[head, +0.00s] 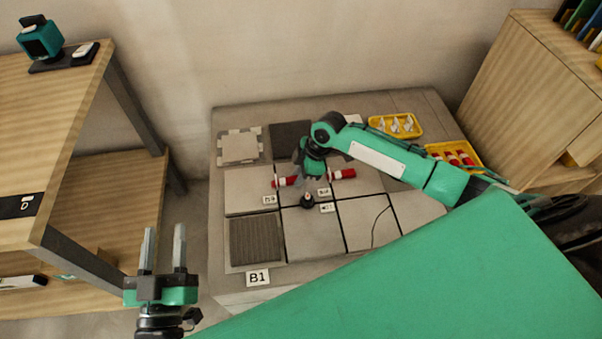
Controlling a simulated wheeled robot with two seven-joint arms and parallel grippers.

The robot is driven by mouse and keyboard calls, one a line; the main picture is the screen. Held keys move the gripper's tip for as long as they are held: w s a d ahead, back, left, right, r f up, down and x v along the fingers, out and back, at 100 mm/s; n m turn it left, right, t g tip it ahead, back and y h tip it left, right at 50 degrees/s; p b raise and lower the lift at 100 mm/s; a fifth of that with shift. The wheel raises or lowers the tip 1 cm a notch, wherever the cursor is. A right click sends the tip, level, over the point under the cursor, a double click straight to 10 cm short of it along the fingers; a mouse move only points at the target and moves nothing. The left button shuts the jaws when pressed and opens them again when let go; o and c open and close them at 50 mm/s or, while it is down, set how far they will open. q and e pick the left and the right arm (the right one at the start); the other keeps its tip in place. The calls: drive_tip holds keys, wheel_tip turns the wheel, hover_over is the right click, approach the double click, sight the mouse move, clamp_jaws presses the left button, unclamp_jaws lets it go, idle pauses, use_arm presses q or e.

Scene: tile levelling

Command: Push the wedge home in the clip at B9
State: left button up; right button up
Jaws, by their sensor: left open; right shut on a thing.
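Several small white labels stand among the tiles; one (269,199) may read B9, but the print is too small to be sure. A red and white wedge (283,182) lies near it, and another red and white wedge (342,174) lies to the right. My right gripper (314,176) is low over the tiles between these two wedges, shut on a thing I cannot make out. Its fingertips are largely hidden by its own body, and the clips are hard to tell. My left gripper (163,248) is open and empty, left of the tiled platform, fingers pointing up in the picture.
The tiled platform (237,112) carries a B1 sign (258,278) and a small dark round object (308,201). Yellow trays with white pieces (395,125) and red-white wedges (453,156) sit at right. Wooden shelving (105,185) stands left, a wooden cabinet (520,85) right.

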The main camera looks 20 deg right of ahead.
drive_tip(key=shift+w+a+p, duration=0.3)
drive_tip(key=shift+a+p, duration=0.05)
drive_tip(key=shift+a, duration=0.6)
idle(0.8)
drive_tip(key=o, duration=0.9)
drive_tip(key=shift+o, duration=0.2)
drive_tip(key=shift+r, duration=0.1)
drive_tip(key=p+v, duration=0.3)
drive_tip(key=v, duration=1)
drive_tip(key=shift+r, duration=0.3)
drive_tip(key=shift+s+d, duration=0.1)
